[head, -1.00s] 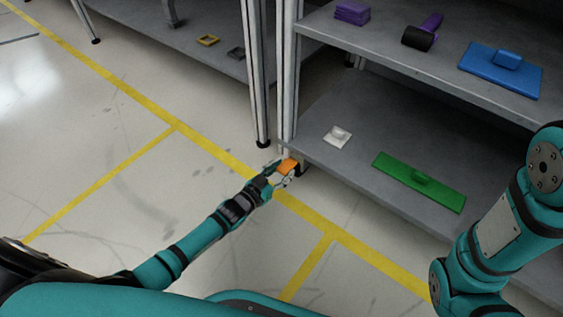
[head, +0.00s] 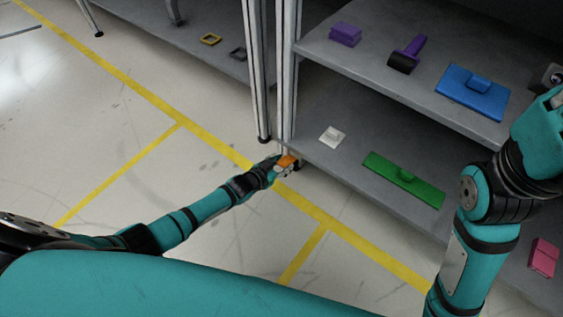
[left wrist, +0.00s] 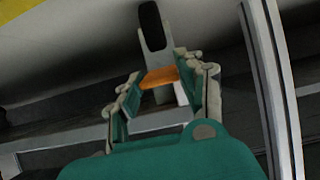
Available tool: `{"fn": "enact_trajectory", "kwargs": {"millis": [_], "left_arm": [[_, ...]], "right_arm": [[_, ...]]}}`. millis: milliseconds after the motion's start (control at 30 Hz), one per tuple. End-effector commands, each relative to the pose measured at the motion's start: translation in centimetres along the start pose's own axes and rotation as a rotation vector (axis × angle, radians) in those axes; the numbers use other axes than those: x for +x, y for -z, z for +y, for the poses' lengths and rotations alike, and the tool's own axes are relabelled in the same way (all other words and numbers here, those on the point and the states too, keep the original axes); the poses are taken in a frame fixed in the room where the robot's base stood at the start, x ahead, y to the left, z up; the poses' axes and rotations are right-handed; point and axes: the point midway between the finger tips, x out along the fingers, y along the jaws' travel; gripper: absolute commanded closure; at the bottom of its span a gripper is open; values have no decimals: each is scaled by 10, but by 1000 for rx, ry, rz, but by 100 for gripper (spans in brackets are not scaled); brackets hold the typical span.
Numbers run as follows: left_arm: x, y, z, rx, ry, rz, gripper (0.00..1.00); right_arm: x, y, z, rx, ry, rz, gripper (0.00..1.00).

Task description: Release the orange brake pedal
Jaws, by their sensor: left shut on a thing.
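The orange brake pedal (head: 287,160) sits low at the foot of the shelf's corner post, on a caster. My left gripper (head: 285,168) reaches it from the left and is shut on it. In the left wrist view the pedal (left wrist: 160,77) lies between the two fingers of the left gripper (left wrist: 163,90). A dark caster wheel (left wrist: 152,25) on a grey fork shows just beyond the pedal. My right arm is at the right of the head view, but its gripper is out of the picture.
The lower shelf (head: 330,178) holds a white piece (head: 332,135), a green float (head: 403,178) and a pink block (head: 543,257). The upper shelf holds purple tools and a blue float (head: 473,92). The floor to the left, with yellow lines, is clear.

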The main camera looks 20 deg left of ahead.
Motion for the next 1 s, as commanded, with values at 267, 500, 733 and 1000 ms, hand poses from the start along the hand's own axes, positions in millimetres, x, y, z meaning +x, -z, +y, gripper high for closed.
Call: {"fn": "enact_trajectory", "kwargs": {"millis": [267,500,733,1000], "left_arm": [[0,0,0,0,1,-1,94],[0,0,0,0,1,0,38],[0,0,0,0,0,0,38],[-29,-2,0,-1,0,-1,38]], "right_arm": [[0,0,0,0,0,-1,100],[0,0,0,0,0,-2,100],[1,1,0,0,2,4,100],[0,1,0,0,1,3,100]]}}
